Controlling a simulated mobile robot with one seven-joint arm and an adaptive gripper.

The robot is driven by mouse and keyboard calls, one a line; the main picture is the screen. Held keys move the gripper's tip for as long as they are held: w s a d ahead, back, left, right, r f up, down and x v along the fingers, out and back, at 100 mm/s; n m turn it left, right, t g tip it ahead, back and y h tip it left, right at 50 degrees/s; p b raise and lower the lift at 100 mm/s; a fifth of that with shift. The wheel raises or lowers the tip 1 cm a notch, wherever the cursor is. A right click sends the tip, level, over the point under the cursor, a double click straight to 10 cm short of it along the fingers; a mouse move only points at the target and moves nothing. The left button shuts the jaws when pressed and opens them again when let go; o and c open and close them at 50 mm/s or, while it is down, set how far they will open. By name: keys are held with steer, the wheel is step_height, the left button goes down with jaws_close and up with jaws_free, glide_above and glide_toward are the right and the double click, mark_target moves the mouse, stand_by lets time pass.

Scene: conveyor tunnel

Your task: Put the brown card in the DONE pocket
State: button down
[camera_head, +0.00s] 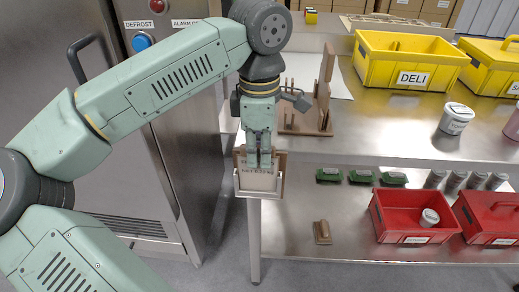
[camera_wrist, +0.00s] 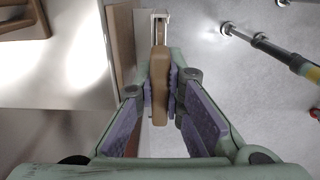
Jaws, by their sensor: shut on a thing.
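My gripper (camera_head: 258,158) points down at the front left corner of the steel table. In the wrist view its purple pads (camera_wrist: 160,88) are shut on the brown card (camera_wrist: 160,65), seen edge-on between them. In the head view a pale, lettered face with a brown border (camera_head: 258,181) shows just below my fingers, by the table edge. Its lettering is too small to read surely, and I cannot tell card from pocket there. I cannot make out a DONE label, or whether the card is inside a pocket.
A brown wooden stand (camera_head: 312,115) is on the table right behind my gripper. Yellow bins (camera_head: 408,75) stand farther right. The lower shelf holds red bins (camera_head: 405,235), green items (camera_head: 360,176) and a small brown object (camera_head: 322,232). A steel cabinet (camera_head: 165,100) is at left.

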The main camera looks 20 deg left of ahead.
steer(key=shift+f+b, duration=0.45)
steer(key=shift+f, duration=0.35)
steer(key=c, duration=1.6)
jaws_free()
steer(key=shift+r, duration=0.1)
step_height(320, 180, up, 12)
